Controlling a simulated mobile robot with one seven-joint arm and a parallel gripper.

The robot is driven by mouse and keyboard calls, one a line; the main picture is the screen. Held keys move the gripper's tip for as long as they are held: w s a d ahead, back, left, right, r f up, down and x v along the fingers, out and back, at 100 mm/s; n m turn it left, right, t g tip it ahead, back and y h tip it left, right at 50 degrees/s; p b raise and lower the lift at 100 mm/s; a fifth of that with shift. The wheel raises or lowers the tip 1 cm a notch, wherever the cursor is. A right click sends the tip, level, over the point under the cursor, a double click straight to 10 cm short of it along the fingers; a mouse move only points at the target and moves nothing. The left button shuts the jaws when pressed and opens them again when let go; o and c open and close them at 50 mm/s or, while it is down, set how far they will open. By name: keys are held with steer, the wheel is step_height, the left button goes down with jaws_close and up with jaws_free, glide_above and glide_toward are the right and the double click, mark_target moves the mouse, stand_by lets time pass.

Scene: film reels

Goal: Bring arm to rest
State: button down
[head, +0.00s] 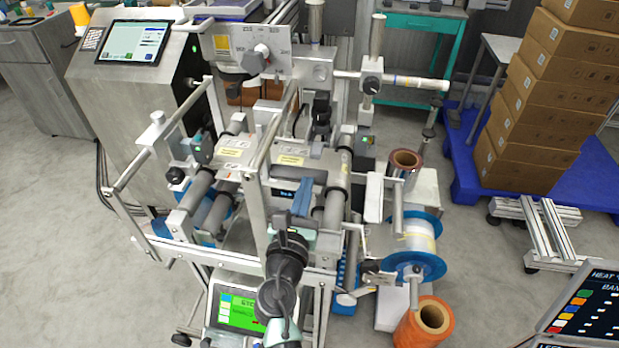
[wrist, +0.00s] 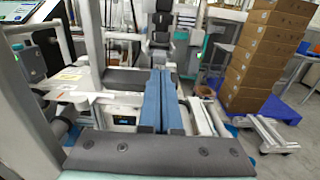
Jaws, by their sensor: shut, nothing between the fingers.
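My arm (head: 283,262) rises from the bottom middle of the head view and reaches over the front of the film machine. My gripper (head: 302,190) has blue fingers, which sit above the machine's middle rollers. In the wrist view the two blue fingers of my gripper (wrist: 163,75) lie side by side, closed together with nothing between them. I cannot tell from these views how far the fingertips are from the machine parts behind them.
The machine's metal frame and grey rollers (head: 334,208) surround the gripper closely. A blue-flanged reel (head: 417,268) and an orange roll (head: 424,322) are to the right. Stacked cartons (head: 545,100) stand on a blue pallet (head: 463,180). Open floor (head: 490,290) lies at right.

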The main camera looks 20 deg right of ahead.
steer(key=v, duration=0.7)
steer(key=w+a+r+m+t+y+p, duration=0.1)
steer(key=w+a+r+m+t, duration=0.1)
steer(key=r+m, duration=1)
steer(key=w+a+r+m+t+p, duration=0.1)
steer(key=a+r+m+t, duration=0.35)
steer(key=r, duration=1.25)
steer(key=s+a+r+m+t+y, duration=0.2)
steer(key=s+r+m+y, duration=0.1)
steer(key=r, duration=0.5)
steer(key=s+a+r+m+t+y+p, duration=0.1)
steer(key=s+a+r+m+t+y, duration=0.1)
steer(key=s+r+m, duration=0.3)
steer(key=s+a+r+m+t+y+p, duration=0.1)
steer(key=s+a+r+m+t+y, duration=0.1)
steer(key=r, duration=1)
steer(key=s+a+m+y, duration=0.1)
steer(key=s+m+y, duration=0.1)
steer(key=s, duration=0.1)
steer(key=shift+r+m, duration=0.35)
steer(key=shift+r, duration=0.05)
